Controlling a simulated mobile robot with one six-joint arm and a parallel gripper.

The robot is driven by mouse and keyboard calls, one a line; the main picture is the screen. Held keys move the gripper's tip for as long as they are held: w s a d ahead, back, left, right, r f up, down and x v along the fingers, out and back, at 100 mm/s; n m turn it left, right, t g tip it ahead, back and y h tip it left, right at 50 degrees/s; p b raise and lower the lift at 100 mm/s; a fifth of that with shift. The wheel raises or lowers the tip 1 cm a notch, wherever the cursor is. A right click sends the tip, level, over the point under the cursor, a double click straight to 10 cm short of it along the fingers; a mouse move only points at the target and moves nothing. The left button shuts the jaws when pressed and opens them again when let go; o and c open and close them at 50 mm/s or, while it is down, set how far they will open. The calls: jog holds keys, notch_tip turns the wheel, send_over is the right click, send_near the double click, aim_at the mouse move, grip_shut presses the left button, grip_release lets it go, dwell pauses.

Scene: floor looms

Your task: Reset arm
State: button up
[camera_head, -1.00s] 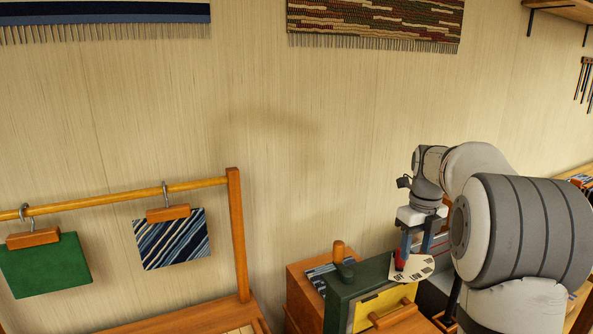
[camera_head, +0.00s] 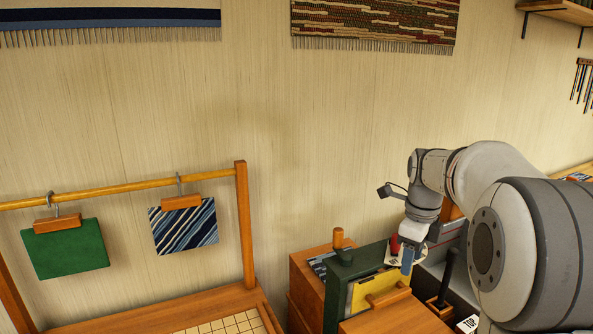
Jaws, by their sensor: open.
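My arm reaches in from the right side of the view. My gripper (camera_head: 408,262) points down beside the green box, in front of a white dial plate (camera_head: 418,252). One blue fingertip shows clearly. The other finger is hidden or hard to make out. The gripper is open, and I see nothing held in it. A small red lever (camera_head: 394,243) stands at the left of the dial plate, close to the gripper. Whether the gripper touches the plate or lever I cannot tell.
The green box (camera_head: 340,292) with a yellow panel (camera_head: 362,292) stands low at centre right. A wooden rack (camera_head: 243,220) holds a green cloth (camera_head: 65,250) and a blue striped cloth (camera_head: 185,230) on the left. The wall between rack and arm is clear.

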jog(key=s+a+f+n, duration=0.2)
jog(key=s+a+n, duration=0.1)
jog(key=s+n, duration=0.4)
jog(key=s+a+f+n+t, duration=0.1)
jog(key=s+a+f+n, duration=0.1)
jog(key=s+n, duration=0.6)
jog(key=s+a+f+n+t, duration=0.1)
jog(key=s+a+n, duration=0.4)
jog(key=n, duration=0.6)
jog(key=s, duration=0.2)
jog(key=shift+s+f, duration=0.35)
jog(key=shift+f, duration=0.05)
